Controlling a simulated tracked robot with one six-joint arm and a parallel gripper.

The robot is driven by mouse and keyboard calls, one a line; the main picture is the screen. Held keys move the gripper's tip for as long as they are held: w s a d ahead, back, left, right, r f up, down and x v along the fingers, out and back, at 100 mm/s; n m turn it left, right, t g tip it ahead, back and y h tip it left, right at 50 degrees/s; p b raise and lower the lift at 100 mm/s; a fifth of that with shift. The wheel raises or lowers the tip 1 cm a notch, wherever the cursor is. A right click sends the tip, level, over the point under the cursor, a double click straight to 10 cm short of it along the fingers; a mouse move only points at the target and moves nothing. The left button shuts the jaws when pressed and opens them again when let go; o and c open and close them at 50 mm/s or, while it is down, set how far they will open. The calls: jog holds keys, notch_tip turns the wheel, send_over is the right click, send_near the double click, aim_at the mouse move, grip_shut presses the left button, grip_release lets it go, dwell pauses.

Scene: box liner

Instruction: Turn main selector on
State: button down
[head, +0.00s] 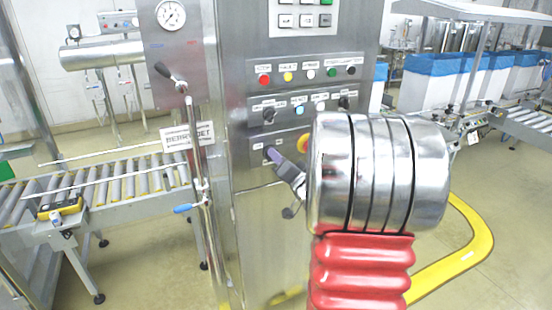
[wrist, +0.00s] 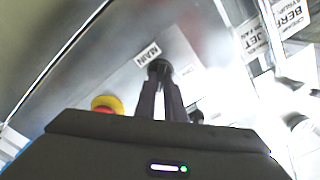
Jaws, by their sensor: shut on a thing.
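The main selector (wrist: 159,69) is a black knob under a white MAIN label (wrist: 149,53) on the steel panel, seen upside down in the wrist view. My gripper (wrist: 161,88) has its two dark fingers closed around the knob. In the head view, my gripper (head: 279,160) reaches the lower part of the cabinet front, left of my large silver and red arm links. There the selector is mostly hidden by the fingers, and I cannot tell its exact turn angle.
A yellow and red emergency stop (head: 303,143) is close beside the gripper, partly behind my arm. Rows of buttons (head: 302,74) and small selectors sit above on the cabinet (head: 240,215). A lever with a pipe (head: 190,120) stands left. A roller conveyor (head: 120,190) extends left.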

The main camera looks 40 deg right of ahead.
jog(key=shift+f, duration=0.3)
jog(key=c, duration=2.2)
grip_release()
jog(key=o, duration=0.4)
jog(key=shift+r, duration=0.2)
jog(key=shift+c, duration=0.2)
jog(key=shift+s, duration=0.15)
jog(key=v, duration=1.3)
jog(key=shift+s+a, duration=0.15)
jog(key=shift+s, duration=0.1)
